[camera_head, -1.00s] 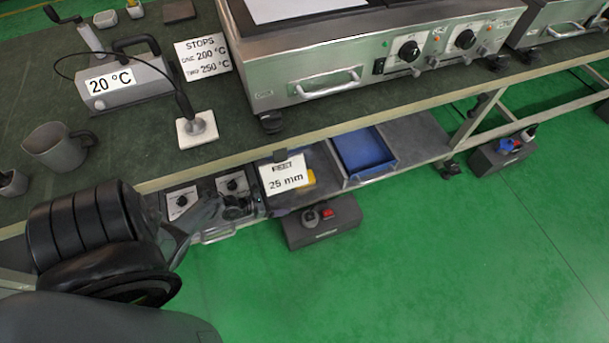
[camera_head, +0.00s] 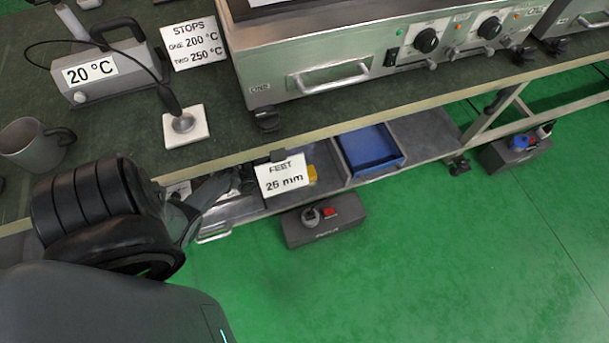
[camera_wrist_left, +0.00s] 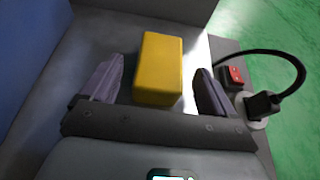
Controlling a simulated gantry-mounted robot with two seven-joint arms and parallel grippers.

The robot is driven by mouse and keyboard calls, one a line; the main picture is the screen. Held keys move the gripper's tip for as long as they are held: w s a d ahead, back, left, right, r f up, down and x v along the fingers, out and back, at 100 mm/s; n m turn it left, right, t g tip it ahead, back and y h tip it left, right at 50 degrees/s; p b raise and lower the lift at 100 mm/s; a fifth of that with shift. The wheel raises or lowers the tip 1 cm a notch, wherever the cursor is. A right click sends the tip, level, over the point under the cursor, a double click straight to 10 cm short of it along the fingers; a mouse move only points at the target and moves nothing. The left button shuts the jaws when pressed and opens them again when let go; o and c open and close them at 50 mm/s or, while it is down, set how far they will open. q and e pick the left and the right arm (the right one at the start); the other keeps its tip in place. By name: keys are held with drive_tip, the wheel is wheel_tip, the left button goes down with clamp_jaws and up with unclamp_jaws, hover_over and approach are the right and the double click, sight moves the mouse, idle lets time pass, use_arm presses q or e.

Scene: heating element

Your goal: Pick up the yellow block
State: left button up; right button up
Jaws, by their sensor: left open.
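The yellow block (camera_wrist_left: 158,68) lies on a grey surface in the left wrist view, between the two fingers of my left gripper (camera_wrist_left: 159,66). The gripper is open, with a gap between each finger and the block. In the head view only a small part of the yellow block (camera_head: 312,173) shows beside the "FEET 25 mm" sign, on the lower shelf. My left arm reaches in under the bench edge there, and its fingers are hidden. My right gripper is in neither view.
The "FEET 25 mm" sign (camera_head: 281,175) hangs in front of the shelf. A blue tray (camera_head: 400,162) is right of the block. A dark box with a red switch (camera_head: 327,222) stands on the floor. The workbench edge (camera_head: 350,125) runs above the shelf.

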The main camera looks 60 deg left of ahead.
use_arm(q)
drive_tip(key=c, duration=1.1)
drive_tip(key=shift+c, duration=0.2)
